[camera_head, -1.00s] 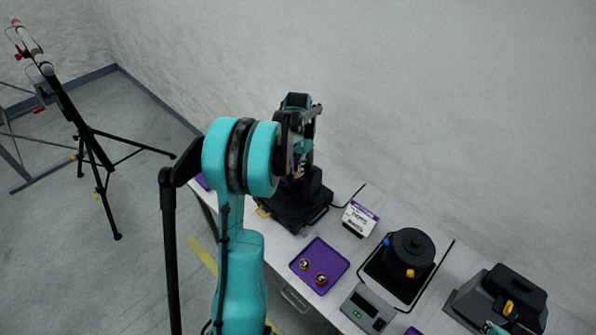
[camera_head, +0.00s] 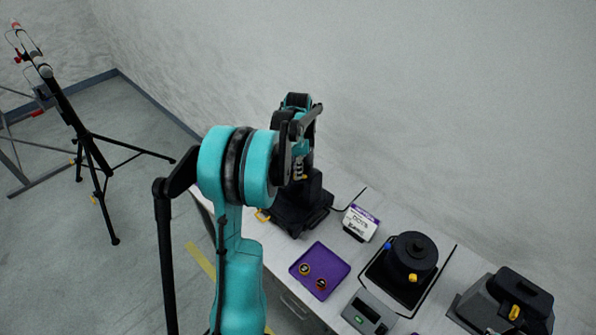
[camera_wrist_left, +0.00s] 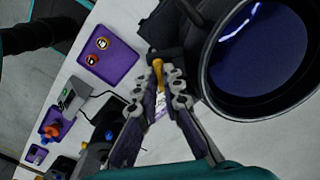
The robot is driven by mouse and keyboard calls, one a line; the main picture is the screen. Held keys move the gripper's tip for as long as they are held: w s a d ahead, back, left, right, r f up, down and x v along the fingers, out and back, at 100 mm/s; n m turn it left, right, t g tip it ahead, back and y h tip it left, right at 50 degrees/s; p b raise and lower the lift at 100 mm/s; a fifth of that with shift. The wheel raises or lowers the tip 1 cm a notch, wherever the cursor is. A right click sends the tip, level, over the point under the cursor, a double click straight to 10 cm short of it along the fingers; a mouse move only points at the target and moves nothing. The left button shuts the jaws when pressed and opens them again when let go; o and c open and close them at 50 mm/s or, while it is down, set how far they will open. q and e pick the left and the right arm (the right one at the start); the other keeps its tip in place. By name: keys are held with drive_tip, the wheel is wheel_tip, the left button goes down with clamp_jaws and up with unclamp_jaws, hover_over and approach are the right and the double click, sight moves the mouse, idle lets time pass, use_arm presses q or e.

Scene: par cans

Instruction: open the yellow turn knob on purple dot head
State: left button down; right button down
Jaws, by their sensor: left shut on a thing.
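My left gripper (camera_head: 299,172) is at a dark lamp head (camera_head: 297,213) on the far left end of the table, mostly hidden behind my arm in the head view. In the left wrist view my left gripper (camera_wrist_left: 165,88) is shut on the yellow turn knob (camera_wrist_left: 158,72), which stands up between its fingertips. A large round dark blue-purple lens (camera_wrist_left: 262,55) in a black housing is right beside it. I cannot make out a purple dot on this head. My right gripper is not in view.
A purple tray (camera_head: 334,256) with small round parts lies nearer on the table. A tripod (camera_head: 88,140) stands on the floor at left.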

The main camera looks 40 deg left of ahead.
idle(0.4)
use_arm(q)
drive_tip(key=c, duration=1.7)
unclamp_jaws()
wheel_tip(320, 180, up, 12)
drive_tip(key=shift+r, duration=0.1)
